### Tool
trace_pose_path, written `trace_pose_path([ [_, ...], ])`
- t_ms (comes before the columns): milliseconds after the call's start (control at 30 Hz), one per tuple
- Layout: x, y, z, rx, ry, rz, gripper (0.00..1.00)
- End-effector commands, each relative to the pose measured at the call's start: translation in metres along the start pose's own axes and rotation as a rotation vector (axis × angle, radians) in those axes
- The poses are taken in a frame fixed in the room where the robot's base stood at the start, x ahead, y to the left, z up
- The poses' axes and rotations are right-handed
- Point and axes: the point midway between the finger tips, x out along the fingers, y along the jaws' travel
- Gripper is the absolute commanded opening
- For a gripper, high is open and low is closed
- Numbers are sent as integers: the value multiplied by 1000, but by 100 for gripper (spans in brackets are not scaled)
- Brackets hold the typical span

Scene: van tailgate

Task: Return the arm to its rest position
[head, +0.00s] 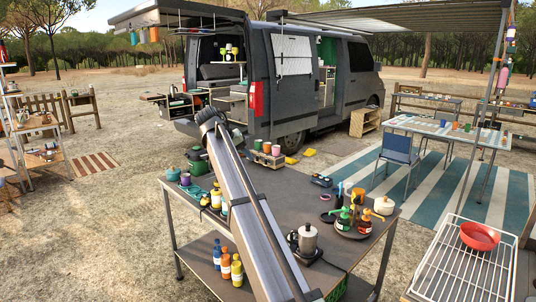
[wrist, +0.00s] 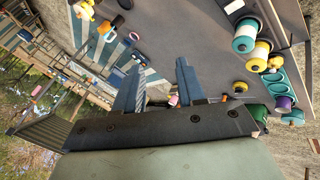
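My arm (head: 248,205) reaches from the bottom of the head view up across the dark worktable. My gripper is at its far end and cannot be made out clearly there. In the wrist view, the two fingers of my gripper (wrist: 158,78) stand wide apart with nothing held between them. The picture is tilted, with the dark tabletop beyond the fingers. The gripper is apart from the bottles and cups on the table.
A wire rack with a red bowl (head: 479,236) stands right. The grey van (head: 300,80) is behind.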

Motion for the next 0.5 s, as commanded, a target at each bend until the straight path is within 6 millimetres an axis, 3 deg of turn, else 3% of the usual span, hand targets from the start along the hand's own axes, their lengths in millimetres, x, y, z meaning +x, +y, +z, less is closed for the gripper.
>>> trace_pose_path([
  [33, 14, -17, 14, -28, 6, 0, 39],
  [200, 62, -70, 46, -108, 28, -16, 39],
  [500, 155, -153, 122, -235, 45, -61, 39],
])
